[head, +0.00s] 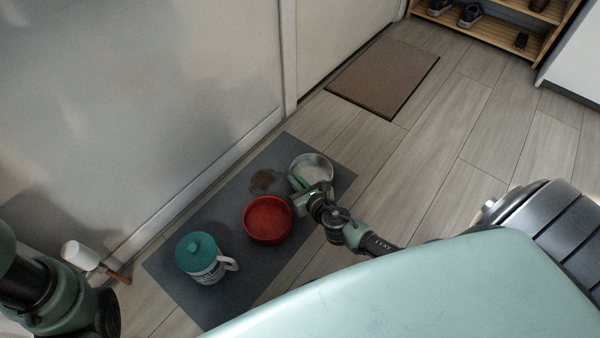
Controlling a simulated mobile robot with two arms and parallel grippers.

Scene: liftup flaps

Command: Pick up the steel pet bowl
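The steel pet bowl (316,166) is a round, shiny, pale metal bowl at the far right end of a dark grey mat (200,250). My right gripper (298,183) is at the bowl's near left rim, and its green fingers overlap the rim in the picture. Whether they touch the rim or are closed on it cannot be made out. The gripper hides the near part of the bowl. The bowl appears to rest on the mat. Part of my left arm shows at the lower left, but its fingers do not show.
A red bowl (267,221) stands close to the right gripper. A white mug-like container with a teal lid (196,251) stands further left on the mat. A brown doormat (383,77) and a wooden shoe rack (490,27) are beyond. The wall borders the mat; floor to the right is clear.

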